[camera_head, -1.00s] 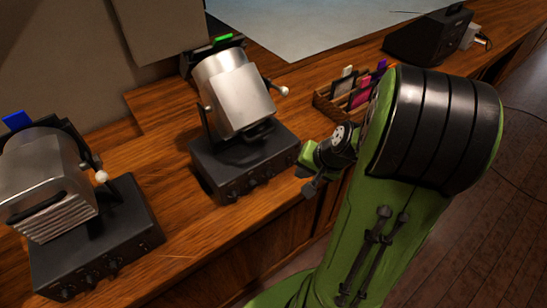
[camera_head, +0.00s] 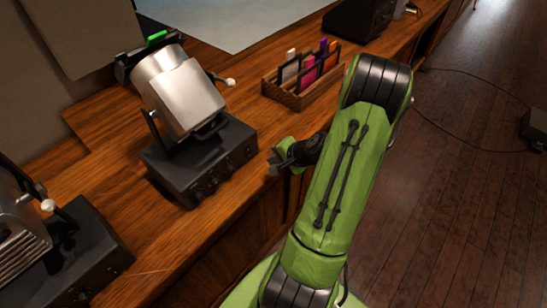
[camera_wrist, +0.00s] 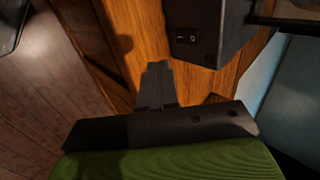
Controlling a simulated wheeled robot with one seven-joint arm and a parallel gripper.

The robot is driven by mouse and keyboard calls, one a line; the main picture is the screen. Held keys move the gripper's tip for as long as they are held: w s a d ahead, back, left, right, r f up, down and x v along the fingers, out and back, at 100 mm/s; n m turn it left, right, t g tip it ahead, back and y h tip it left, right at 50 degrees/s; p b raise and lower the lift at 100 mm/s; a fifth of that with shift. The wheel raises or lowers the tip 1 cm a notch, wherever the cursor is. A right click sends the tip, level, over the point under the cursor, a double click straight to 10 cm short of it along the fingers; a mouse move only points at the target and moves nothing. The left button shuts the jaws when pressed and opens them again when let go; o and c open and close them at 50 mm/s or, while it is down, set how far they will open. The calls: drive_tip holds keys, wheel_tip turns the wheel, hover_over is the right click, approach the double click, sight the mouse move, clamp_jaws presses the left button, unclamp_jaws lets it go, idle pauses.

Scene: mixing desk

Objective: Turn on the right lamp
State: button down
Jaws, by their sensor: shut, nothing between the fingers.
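The right lamp is a silver, boxy head (camera_head: 178,95) on a black base (camera_head: 195,165) with knobs along its front, standing on the wooden desk. The left lamp (camera_head: 20,235) is similar and partly cut off at the left edge. My gripper (camera_head: 275,164) is just right of the right lamp's base, near the desk's front edge, with a small gap visible. In the wrist view my gripper (camera_wrist: 157,75) is shut and empty. Ahead of it is a dark box (camera_wrist: 205,30) with a small marked switch (camera_wrist: 193,38), which appears to be the right lamp's base.
A wooden holder with coloured cards (camera_head: 300,80) stands on the desk behind my gripper. A black box (camera_head: 358,18) is farther back. A pale sheet (camera_head: 235,20) covers part of the desk. The floor (camera_head: 460,190) at right is open, with a cable.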

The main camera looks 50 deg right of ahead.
sight(249, 154)
drive_tip(key=b+x, duration=0.1)
drive_tip(key=x, duration=0.5)
drive_tip(key=shift+f, duration=0.15)
drive_tip(key=shift+w+f, duration=0.15)
drive_tip(key=shift+w, duration=1.8)
drive_tip(key=shift+w, duration=0.2)
drive_tip(key=shift+r+p, duration=0.55)
drive_tip(key=shift+r, duration=0.3)
drive_tip(key=shift+f, duration=0.1)
